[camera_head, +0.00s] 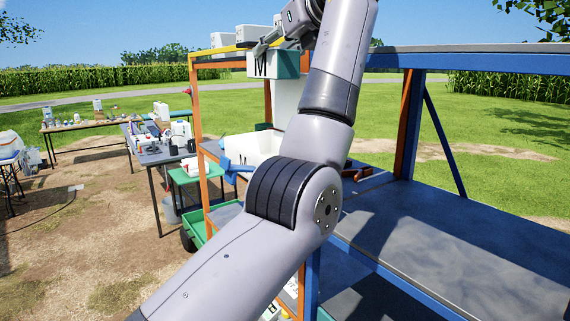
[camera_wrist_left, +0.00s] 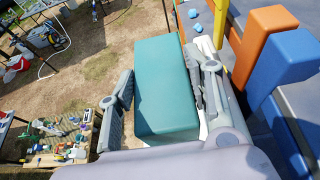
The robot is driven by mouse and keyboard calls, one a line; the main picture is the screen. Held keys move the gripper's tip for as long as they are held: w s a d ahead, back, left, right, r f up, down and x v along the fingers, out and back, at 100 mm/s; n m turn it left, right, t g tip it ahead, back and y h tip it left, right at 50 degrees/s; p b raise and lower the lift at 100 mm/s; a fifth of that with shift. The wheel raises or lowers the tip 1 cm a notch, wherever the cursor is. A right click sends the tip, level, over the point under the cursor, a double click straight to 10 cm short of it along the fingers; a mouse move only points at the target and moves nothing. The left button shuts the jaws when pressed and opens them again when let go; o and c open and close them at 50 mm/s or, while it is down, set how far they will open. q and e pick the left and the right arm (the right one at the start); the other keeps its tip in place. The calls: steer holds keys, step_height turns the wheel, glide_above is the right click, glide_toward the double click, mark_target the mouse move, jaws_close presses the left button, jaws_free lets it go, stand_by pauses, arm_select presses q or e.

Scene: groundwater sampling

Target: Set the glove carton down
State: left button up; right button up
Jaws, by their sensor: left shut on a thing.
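The glove carton (camera_head: 262,66) is a teal and white box with a dark letter M on its side. It is held up at the top level of the orange and blue rack. My left gripper (camera_head: 268,42) is shut on it from above. In the left wrist view, the carton's teal face (camera_wrist_left: 166,90) fills the gap between the two fingers. The carton's underside is hidden, and I cannot tell whether it touches anything below. My left arm hides part of the rack. My right gripper is not in view.
An orange post (camera_head: 198,150) and a yellow top rail (camera_head: 212,52) stand close by the carton. A white bin (camera_head: 240,148) sits on a lower level. A blue-framed deck (camera_head: 440,235) at right is bare. Cluttered tables (camera_head: 160,155) stand at left.

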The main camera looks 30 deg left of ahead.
arm_select(q)
steer(key=shift+d+f, duration=0.1)
steer(key=shift+d, duration=0.15)
steer(key=f, duration=0.2)
steer(key=s+f, duration=0.1)
steer(key=f, duration=0.3)
steer(key=shift+s+a, duration=0.2)
steer(key=shift+a, duration=0.1)
step_height(320, 180, down, 10)
steer(key=p, duration=0.2)
steer(key=shift+w+r+p, duration=0.1)
steer(key=shift+r+p, duration=0.1)
steer(key=shift+p, duration=0.1)
step_height(320, 180, down, 3)
steer(key=shift+w+d+f+p, duration=0.1)
steer(key=shift+p, duration=0.4)
steer(key=shift+f, duration=0.15)
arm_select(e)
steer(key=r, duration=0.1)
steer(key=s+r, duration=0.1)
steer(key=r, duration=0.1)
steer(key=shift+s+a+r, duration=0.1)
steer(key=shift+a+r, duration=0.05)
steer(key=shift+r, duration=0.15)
arm_select(q)
steer(key=shift+f, duration=0.1)
steer(key=o, duration=1.2)
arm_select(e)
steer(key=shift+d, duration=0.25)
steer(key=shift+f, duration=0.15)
